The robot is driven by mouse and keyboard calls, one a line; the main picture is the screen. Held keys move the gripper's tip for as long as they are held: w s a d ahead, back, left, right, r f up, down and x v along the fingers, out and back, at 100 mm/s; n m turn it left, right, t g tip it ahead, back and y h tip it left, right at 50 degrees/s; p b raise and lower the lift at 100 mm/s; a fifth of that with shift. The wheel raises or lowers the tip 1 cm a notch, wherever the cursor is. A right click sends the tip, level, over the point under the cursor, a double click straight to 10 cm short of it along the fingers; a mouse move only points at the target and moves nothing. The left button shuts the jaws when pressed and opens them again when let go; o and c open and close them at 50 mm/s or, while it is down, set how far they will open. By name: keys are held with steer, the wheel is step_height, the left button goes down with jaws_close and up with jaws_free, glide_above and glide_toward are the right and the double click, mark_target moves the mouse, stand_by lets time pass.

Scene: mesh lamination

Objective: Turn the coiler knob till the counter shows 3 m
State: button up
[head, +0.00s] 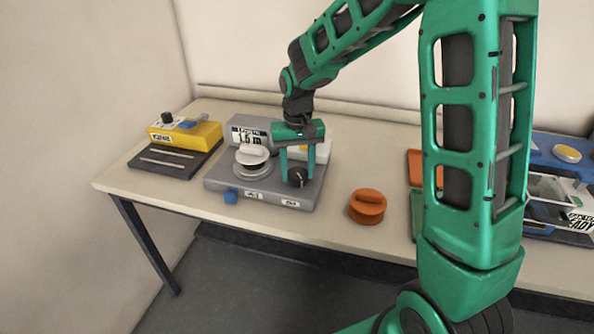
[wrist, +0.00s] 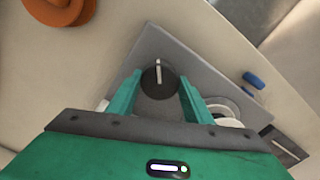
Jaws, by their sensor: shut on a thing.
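The coiler is a grey machine (head: 224,180) on the table. Its counter (head: 250,137) appears to read 1.6 m. The black coiler knob (head: 296,180) is at the front right of the machine's top. My gripper (head: 302,175) points down over it, shut on the knob with one finger on each side. In the wrist view, the knob (wrist: 160,82) sits between the green fingertips, and its white pointer line faces the top of the picture. A white spool (head: 251,155) is left of the knob.
A yellow device (head: 200,133) on a dark base stands at the left. An orange round object (head: 367,206) lies right of the coiler. A blue-and-grey machine (head: 560,145) is at the far right. A blue block (head: 230,196) is at the coiler's front edge.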

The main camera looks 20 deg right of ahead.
mark_target(298, 172)
stand_by(0.3)
steer(key=o, duration=1.1)
steer(key=shift+c, duration=0.2)
step_height(298, 172, up, 11)
steer(key=shift+f, duration=0.15)
